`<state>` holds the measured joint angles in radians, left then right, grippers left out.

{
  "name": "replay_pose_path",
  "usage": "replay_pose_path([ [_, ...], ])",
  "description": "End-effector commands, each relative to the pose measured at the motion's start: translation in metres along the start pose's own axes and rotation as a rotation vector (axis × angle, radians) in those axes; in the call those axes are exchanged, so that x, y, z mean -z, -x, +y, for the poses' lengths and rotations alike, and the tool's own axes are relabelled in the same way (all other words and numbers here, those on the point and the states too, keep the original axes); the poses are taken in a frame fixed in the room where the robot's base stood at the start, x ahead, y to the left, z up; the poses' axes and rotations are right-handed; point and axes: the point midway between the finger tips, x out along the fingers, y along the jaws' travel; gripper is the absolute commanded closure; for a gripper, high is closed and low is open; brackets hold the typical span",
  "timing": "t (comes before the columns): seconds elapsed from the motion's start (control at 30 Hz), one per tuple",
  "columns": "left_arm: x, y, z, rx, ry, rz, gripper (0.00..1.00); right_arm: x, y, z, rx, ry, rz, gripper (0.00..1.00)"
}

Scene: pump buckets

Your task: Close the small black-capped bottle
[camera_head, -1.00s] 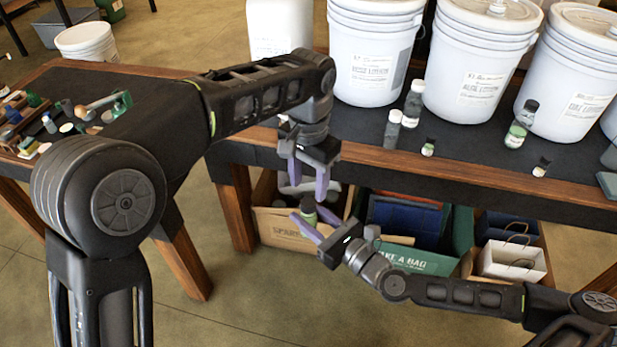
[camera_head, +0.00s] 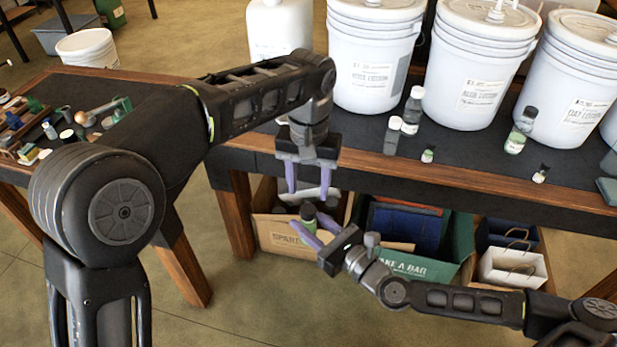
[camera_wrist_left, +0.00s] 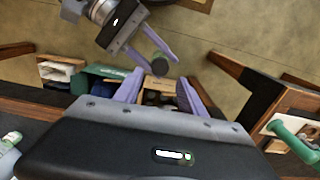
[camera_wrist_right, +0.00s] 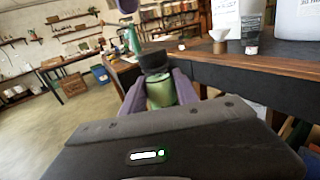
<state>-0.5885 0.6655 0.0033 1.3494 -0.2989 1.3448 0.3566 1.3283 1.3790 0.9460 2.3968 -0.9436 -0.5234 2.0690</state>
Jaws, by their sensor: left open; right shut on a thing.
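The small green bottle (camera_head: 308,213) with a black cap is held upright by my right gripper (camera_head: 303,232), in front of the table. In the right wrist view the bottle's green body (camera_wrist_right: 161,92) is between the fingers, and its wide black cap (camera_wrist_right: 154,61) sits on top. I cannot tell how tight the cap is. My left gripper (camera_head: 308,190) is open and empty, pointing down just above the bottle. In the left wrist view the bottle (camera_wrist_left: 159,66) shows by the right gripper's fingers, beyond my left fingertips.
White pump buckets (camera_head: 470,70) stand along the back of the table (camera_head: 455,170). Several small bottles stand before them, including a clear one (camera_head: 412,112) and a green one (camera_head: 520,130). Below are a cardboard box (camera_head: 280,240) and a green box (camera_head: 425,263). A crowded side table (camera_head: 110,75) is at left.

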Motion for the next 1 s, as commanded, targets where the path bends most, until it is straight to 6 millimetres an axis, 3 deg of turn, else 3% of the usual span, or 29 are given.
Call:
replay_pose_path([
  [0.4, 0.000, -0.055, -0.001, 0.001, -0.001, -0.001, 0.52, 0.000, 0.000, 0.000, 0.000, 0.000, -0.001, 1.00],
  [0.77, 0.000, -0.061, 0.000, 0.000, 0.000, 0.000, 0.52, 0.000, 0.000, 0.000, 0.000, 0.000, -0.001, 1.00],
  [1.0, 0.000, -0.061, 0.000, 0.000, 0.000, 0.001, 0.70, 0.000, 0.000, 0.000, 0.000, 0.000, -0.001, 1.00],
])
